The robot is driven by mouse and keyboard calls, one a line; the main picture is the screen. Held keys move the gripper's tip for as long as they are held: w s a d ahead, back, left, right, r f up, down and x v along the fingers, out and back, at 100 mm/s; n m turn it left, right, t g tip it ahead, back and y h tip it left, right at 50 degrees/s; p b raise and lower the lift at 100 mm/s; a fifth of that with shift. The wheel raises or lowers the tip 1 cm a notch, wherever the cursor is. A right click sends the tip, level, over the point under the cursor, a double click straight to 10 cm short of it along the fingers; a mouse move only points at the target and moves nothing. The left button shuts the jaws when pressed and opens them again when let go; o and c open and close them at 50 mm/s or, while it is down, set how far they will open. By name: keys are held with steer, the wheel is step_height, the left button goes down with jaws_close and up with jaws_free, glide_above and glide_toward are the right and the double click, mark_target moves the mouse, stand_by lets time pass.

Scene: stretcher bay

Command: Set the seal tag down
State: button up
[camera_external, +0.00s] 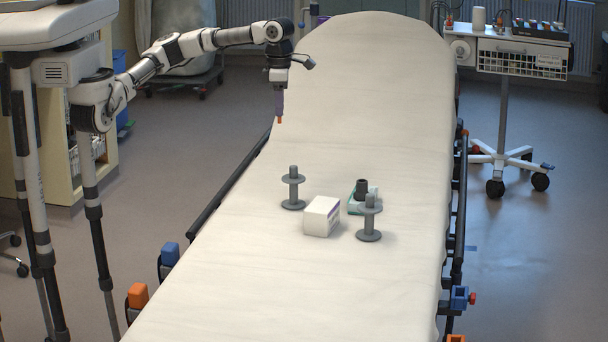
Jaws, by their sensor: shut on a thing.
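My gripper (279,113) points straight down above the upper left part of the stretcher's white mattress (375,95). The tag's shape is too small to make out. The tag appears held in the air, close to the mattress's left edge; its exact height above the surface cannot be told from this view.
Dark side rails (228,188) line the stretcher. A wheeled cart (510,55) stands back right. The mattress's lower part is clear.

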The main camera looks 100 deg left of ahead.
steer(key=s+d+m+p, duration=0.2)
steer(key=d+m+p, duration=0.1)
steer(key=d, duration=0.6)
steer(key=s+d+m+p, duration=0.2)
steer(key=d+m+p, duration=0.15)
steer(key=d, duration=0.55)
steer(key=shift+m, duration=0.25)
steer(key=shift+f+p, duration=1.2)
steer(key=shift+f, duration=8.3)
steer(key=shift+f+b, duration=0.15)
steer(key=shift+b, duration=0.15)
steer(key=o, duration=0.9)
steer(key=shift+o, duration=0.2)
